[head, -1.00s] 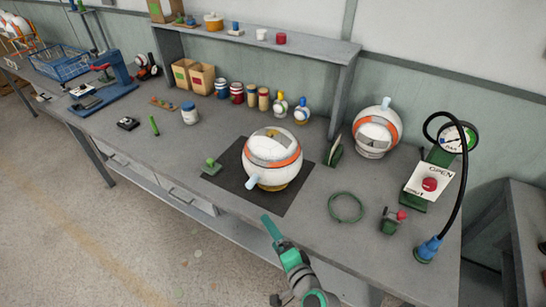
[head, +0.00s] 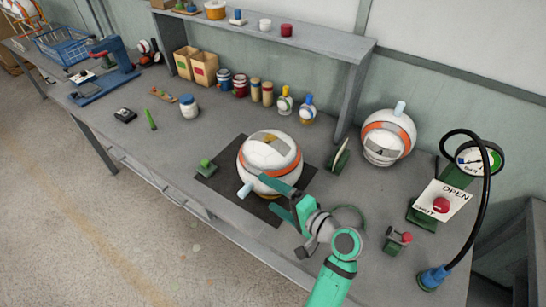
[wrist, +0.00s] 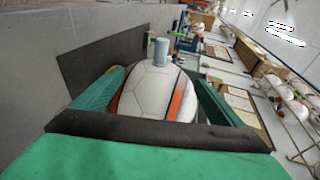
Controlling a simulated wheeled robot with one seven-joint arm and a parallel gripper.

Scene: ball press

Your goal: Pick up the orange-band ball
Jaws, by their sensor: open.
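A white ball with an orange band and a grey patch (head: 270,152) sits on a yellowish base on a dark mat (head: 222,183). A pale blue plug sticks out of its lower left side. My gripper (head: 265,192) is open at the ball's near lower side, its green fingers pointing at it. In the wrist view the ball (wrist: 150,92) shows between the two spread fingers, with the plug (wrist: 160,50) upright beyond. I cannot tell whether either finger touches it. A second orange-band ball (head: 387,138) with a dark mark stands at the back right.
A green-knobbed block (head: 207,167) lies on the mat's left corner. A green ring (head: 348,217) is partly behind my arm. Jars and bottles line the back under the shelf (head: 270,38).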

